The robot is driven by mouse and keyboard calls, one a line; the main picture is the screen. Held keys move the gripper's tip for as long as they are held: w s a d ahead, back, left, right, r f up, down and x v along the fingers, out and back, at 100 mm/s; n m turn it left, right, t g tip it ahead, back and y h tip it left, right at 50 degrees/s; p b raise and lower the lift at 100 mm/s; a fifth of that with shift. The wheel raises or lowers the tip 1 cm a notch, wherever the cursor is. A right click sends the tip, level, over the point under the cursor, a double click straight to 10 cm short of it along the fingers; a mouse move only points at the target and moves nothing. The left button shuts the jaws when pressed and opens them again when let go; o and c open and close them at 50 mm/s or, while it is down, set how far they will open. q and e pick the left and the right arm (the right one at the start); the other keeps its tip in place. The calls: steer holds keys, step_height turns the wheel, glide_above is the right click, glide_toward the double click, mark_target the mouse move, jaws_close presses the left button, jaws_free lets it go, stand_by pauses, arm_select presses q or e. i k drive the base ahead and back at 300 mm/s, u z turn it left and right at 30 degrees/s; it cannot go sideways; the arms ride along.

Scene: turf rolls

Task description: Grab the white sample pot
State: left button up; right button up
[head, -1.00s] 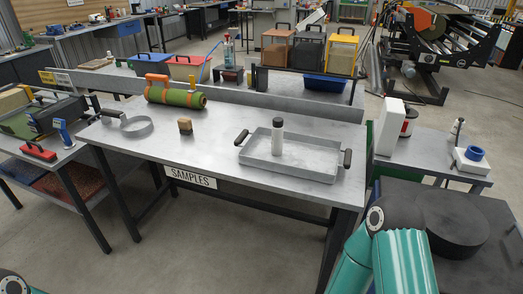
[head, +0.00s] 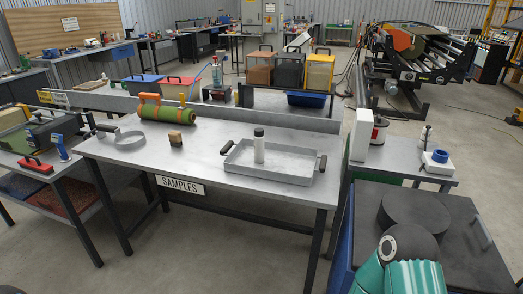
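The white sample pot (head: 259,150) is a slim upright cylinder with a darker grey cap. It stands inside a shallow grey metal tray (head: 290,178), left of the tray's middle. The tray has a dark handle at each end and lies on the right part of the metal table marked SAMPLES (head: 205,172). Neither of my grippers is in view. Only teal links of my own right arm show at the bottom right, well away from the pot.
A side table (head: 400,165) at right holds a white box (head: 361,135). Bare tabletop surrounds the brown block.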

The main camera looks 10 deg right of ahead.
mark_target(259, 142)
steer(key=z, duration=0.05)
steer(key=i, duration=0.9)
steer(key=u, duration=0.1)
